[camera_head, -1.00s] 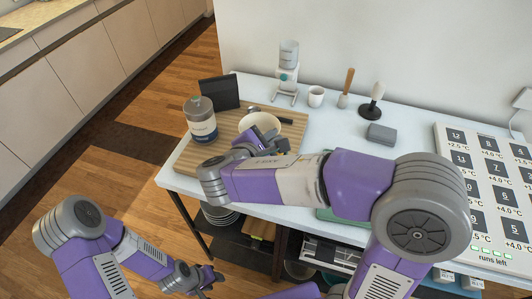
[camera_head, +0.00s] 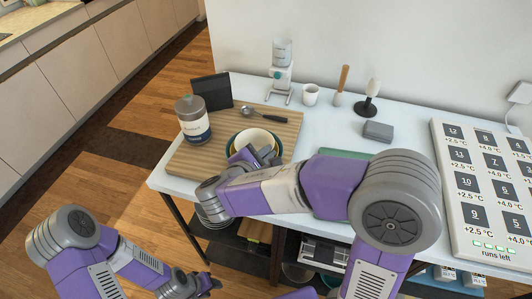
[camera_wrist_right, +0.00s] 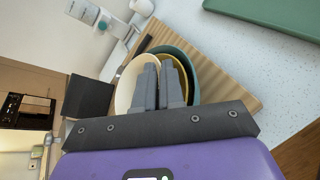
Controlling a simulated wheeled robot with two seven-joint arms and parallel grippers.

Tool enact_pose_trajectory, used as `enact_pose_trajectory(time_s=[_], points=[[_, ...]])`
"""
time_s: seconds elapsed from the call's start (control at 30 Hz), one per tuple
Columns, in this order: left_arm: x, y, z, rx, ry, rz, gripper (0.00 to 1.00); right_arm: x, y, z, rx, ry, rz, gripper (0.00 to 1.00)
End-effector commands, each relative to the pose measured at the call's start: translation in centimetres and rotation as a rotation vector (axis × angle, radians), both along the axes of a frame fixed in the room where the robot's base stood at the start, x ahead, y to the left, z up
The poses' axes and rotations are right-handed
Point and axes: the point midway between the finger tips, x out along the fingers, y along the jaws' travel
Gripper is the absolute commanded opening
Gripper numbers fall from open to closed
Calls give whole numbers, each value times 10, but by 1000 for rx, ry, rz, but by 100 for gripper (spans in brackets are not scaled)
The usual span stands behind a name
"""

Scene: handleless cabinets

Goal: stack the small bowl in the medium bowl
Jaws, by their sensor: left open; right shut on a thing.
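The cream small bowl (camera_head: 257,138) is tilted within the yellow medium bowl (camera_wrist_right: 182,74), whose rim shows beside it in the wrist view. A larger teal bowl (camera_wrist_right: 189,62) surrounds the yellow one; its rim also shows in the head view (camera_head: 234,138). My right gripper (camera_wrist_right: 159,68) is shut on the small bowl's rim, one finger over its inside and one outside. Whether the small bowl rests on the medium bowl's bottom is hidden. My left gripper (camera_head: 211,284) is open and empty, low in front of the table.
The bowls stand on a wooden board (camera_head: 188,160) on the white table. A labelled jar (camera_head: 194,120), a dark upright panel (camera_head: 212,91) and a black-handled scoop (camera_head: 263,114) are close by.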

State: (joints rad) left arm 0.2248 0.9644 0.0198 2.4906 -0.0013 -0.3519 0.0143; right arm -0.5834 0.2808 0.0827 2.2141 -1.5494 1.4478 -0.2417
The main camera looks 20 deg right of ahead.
Motion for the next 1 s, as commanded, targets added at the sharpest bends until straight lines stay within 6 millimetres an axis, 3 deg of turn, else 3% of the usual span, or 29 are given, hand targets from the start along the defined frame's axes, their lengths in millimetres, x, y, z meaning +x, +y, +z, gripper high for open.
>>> enact_pose_trajectory(time_s=[0.27, 0.3, 0.43, 0.77, 0.93, 1.0], points=[[0, 0, -5, 0, 0, 0, 43, 0, 0, -6, 0, 0, 0, 0], [0, 0, -5, 0, 0, 0, 43, 0, 0, -6, -1, 1, 0, 14], [0, 0, -5, 0, 0, 0, 43, 0, 0, -5, 0, 0, 0, 34], [0, 0, -3, 0, 0, 0, 43, 0, 0, -3, 0, 1, 0, 35], [0, 0, 11, 0, 0, 0, 43, 0, 0, 12, 0, 0, 0, 35], [0, 0, 12, 0, 0, 0, 43, -11, 13, 16, 1, -1, 6, 35]])
